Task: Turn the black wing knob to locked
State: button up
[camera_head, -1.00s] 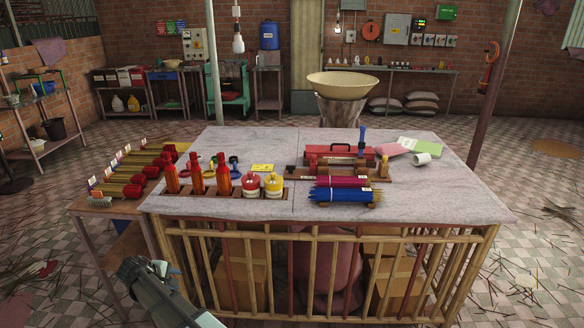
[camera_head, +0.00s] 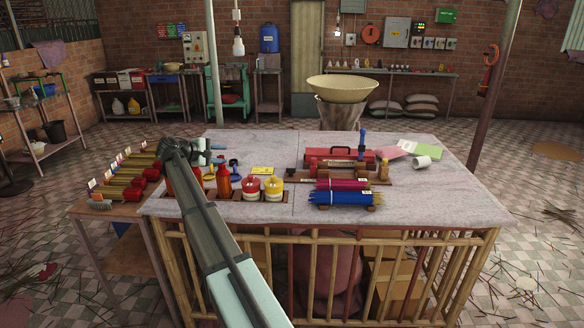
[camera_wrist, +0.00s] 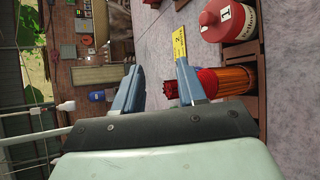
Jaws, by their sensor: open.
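I cannot pick out the black wing knob with certainty. Small dark pieces (camera_head: 234,163) stand on the table behind the bottles in the head view, too small to identify. The red extruder-like unit (camera_head: 340,154) with a black handle lies at the table's middle right, with a blue upright handle (camera_head: 361,143) beside it. My gripper (camera_head: 214,152) is above the table's left part, over and behind the bottle row, far left of the red unit. In the wrist view, my gripper (camera_wrist: 160,84) is open, with nothing between its fingers. My arm hides some bottles.
Blue stick bundles (camera_head: 340,197) lie front centre.

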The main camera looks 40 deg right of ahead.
jog(key=d+r+g, duration=0.1)
jog(key=d+r, duration=0.1)
jog(key=d, duration=0.5)
jog(key=n+t+y, duration=0.3)
jog(key=y, duration=1.3)
send_near(291, 169)
jog(key=x, duration=0.8)
jog(key=shift+w+f, duration=0.3)
grip_shut()
